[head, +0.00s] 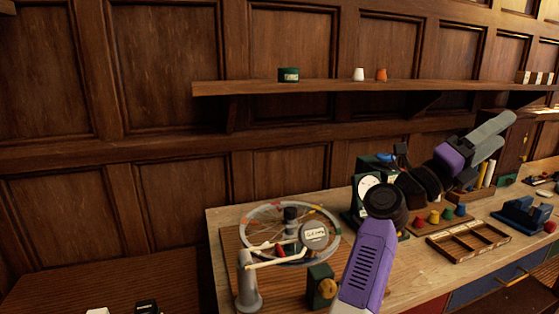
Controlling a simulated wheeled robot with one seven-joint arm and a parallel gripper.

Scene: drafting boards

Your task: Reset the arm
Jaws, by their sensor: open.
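My arm, with purple and black links, rises from the bottom centre and bends at a black joint toward the upper right. My gripper (503,132) is at its end, raised in front of the right part of the workbench. Its two grey fingers point up and right. They stand apart, with nothing visible between them. The arm hides part of the bench and some of the things behind it.
The wooden workbench (408,262) holds a spoked wheel device (258,212), a white dial (368,186), a compartment tray (468,241) and a blue fixture (522,214). A wall shelf (330,87) with small cups runs above. Open air surrounds the gripper in view.

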